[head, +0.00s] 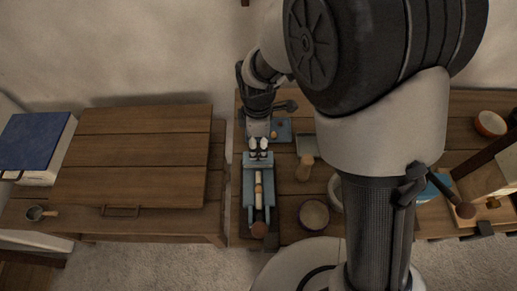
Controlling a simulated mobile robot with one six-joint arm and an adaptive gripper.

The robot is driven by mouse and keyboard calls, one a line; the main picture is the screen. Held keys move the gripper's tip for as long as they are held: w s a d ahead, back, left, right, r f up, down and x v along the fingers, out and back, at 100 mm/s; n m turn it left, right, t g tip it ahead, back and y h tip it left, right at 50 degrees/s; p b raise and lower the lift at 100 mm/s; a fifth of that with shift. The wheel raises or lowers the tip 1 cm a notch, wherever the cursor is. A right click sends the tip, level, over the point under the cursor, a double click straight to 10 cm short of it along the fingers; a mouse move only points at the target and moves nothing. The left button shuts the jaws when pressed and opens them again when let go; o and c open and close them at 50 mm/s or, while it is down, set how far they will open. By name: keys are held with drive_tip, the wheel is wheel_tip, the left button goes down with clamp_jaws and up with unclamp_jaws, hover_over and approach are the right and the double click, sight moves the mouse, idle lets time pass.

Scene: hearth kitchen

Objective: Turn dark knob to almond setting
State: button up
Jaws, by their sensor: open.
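A blue plate (283,127) lies at the back of the wooden bench, partly hidden behind my gripper. A small tan spot and a darker mark show on it, too small to tell if either is the knob or the almond setting. My gripper (259,148) is open, pointing down near the plate's front left. It is above the back end of a long blue box (247,190), and I cannot tell whether it touches anything. The box holds light wooden pieces, and a dark brown round knob (259,229) is at its front end.
A wooden peg (305,167), a grey tray (307,145) and a round bowl (313,214) stand right of the box. A wooden chest (135,155), a blue book (35,142) and a small pan (36,213) are left. An orange bowl (490,123) is far right.

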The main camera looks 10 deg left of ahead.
sight(258, 153)
wheel_tip(258, 153, down, 5)
drive_tip(key=shift+b, duration=0.55)
drive_tip(key=c, duration=1.1)
